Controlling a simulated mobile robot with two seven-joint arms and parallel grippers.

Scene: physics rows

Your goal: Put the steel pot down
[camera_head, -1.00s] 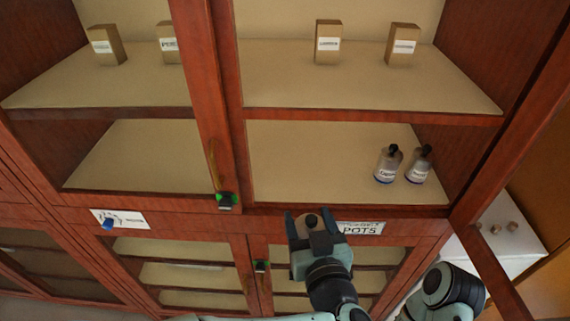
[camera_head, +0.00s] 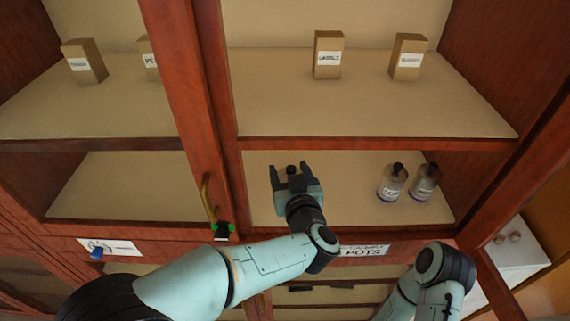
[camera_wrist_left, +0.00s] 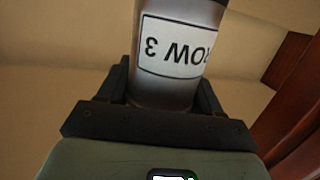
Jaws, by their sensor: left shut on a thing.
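My left gripper (camera_head: 292,176) is shut on the steel pot (camera_wrist_left: 178,88), a grey cylinder with a white label reading "OW 3" upside down in the wrist view. In the head view only a dark knob on top of the pot (camera_head: 291,169) shows between the fingers. The gripper and pot are at the lower right compartment of the cabinet, over its pale shelf (camera_head: 350,205), left of two capped grey bottles. I cannot tell whether the pot touches the shelf. A "POTS" label (camera_head: 362,251) is on the rail below. My right gripper is out of view.
Two labelled grey bottles (camera_head: 392,182) (camera_head: 425,182) stand at the shelf's right. Brown boxes (camera_head: 328,55) stand on the shelf above. Shelf room between gripper and bottles is free.

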